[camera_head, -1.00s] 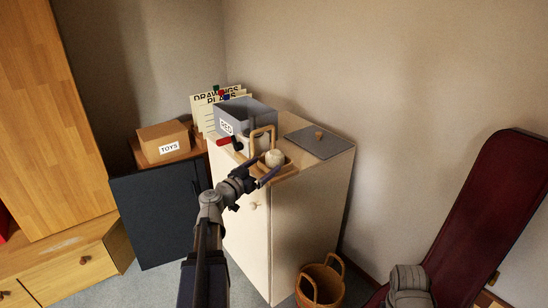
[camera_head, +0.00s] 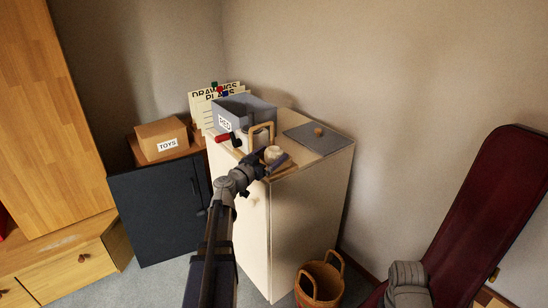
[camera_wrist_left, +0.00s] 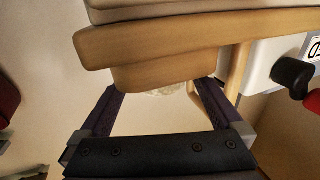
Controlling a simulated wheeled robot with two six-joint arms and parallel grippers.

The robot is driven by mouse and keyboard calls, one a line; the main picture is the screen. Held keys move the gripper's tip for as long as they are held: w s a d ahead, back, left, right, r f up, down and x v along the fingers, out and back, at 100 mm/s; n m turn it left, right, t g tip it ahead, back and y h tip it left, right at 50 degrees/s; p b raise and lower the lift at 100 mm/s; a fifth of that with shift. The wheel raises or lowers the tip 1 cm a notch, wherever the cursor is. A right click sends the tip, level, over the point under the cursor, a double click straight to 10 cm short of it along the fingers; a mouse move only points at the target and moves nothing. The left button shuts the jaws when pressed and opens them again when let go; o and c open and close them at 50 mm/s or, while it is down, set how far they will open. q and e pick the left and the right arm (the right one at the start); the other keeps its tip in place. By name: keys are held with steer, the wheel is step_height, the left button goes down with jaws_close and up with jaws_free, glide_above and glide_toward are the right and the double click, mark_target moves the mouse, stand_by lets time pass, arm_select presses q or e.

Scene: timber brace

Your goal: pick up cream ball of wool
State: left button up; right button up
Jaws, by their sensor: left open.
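The cream ball of wool (camera_head: 273,154) sits on a small wooden tray with a tall handle (camera_head: 262,132), near the front edge of the pale cabinet top. My left gripper (camera_head: 270,162) is open, with its fingers close around the near side of the ball in the head view. In the left wrist view my left gripper (camera_wrist_left: 160,98) has its fingers spread apart. A pale sliver of the ball (camera_wrist_left: 166,90) shows between them; the wooden piece (camera_wrist_left: 155,65) hides most of it. I cannot tell whether the fingers touch the ball.
A grey box (camera_head: 243,112) and a red-handled tool (camera_head: 223,138) are beside the tray. The TOYS box (camera_head: 162,139) is at left; a wicker basket (camera_head: 320,283) stands on the floor.

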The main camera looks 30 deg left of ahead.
mark_target(274, 148)
arm_select(q)
steer(key=shift+w, duration=1.05)
steer(key=shift+d, duration=0.1)
steer(key=c, duration=1.2)
steer(key=shift+r, duration=0.1)
steer(key=shift+c, duration=0.2)
step_height(274, 148, up, 10)
steer(key=p, duration=1)
